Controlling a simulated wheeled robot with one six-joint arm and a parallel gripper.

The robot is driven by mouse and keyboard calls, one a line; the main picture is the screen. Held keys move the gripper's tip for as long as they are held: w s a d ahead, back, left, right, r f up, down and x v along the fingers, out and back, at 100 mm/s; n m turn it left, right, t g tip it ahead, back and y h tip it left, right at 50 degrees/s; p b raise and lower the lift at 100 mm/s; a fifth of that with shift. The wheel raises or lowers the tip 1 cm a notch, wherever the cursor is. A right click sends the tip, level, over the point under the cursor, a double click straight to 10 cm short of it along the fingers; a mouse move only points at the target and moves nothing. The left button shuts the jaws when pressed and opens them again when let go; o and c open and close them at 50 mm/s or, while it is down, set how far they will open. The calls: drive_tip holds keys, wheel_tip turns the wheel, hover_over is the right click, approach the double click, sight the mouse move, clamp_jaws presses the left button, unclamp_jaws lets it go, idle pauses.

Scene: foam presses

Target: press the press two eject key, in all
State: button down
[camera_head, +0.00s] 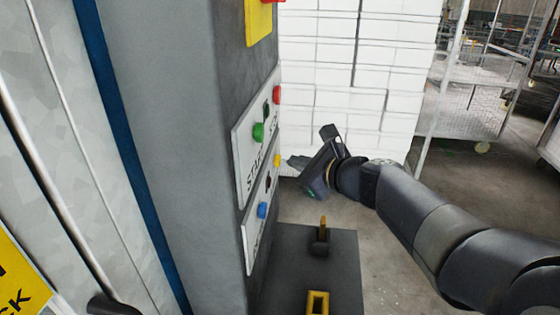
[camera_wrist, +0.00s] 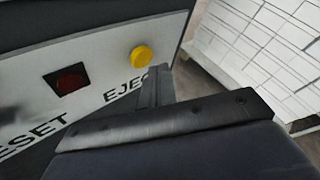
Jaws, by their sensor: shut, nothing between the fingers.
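The yellow eject key (camera_wrist: 142,58) is a round button on a pale panel, above the label EJECT, whose end is hidden by my gripper. It also shows in the head view (camera_head: 277,160) at the upper right of the lower panel (camera_head: 250,228). My gripper (camera_head: 296,162) is shut and empty, just right of the yellow key in the head view. In the wrist view its fingers (camera_wrist: 156,84) are below and right of the key, with a small visible gap in the picture; contact cannot be told. No press number is readable.
On the lower panel are a blue key (camera_head: 262,210) and a dark red lamp (camera_wrist: 68,78). The upper panel holds a green button (camera_head: 258,132) and a red button (camera_head: 277,95). A grey ledge (camera_head: 335,255) with yellow-topped parts juts out below. White stacked blocks (camera_head: 385,60) stand behind.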

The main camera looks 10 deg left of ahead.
drive_tip(key=shift+s+d, duration=0.1)
drive_tip(key=shift+d, duration=2.4)
drive_tip(key=shift+a, duration=0.1)
drive_tip(key=shift+d+p, duration=0.35)
drive_tip(key=shift+d, duration=1.7)
drive_tip(key=shift+a, duration=0.2)
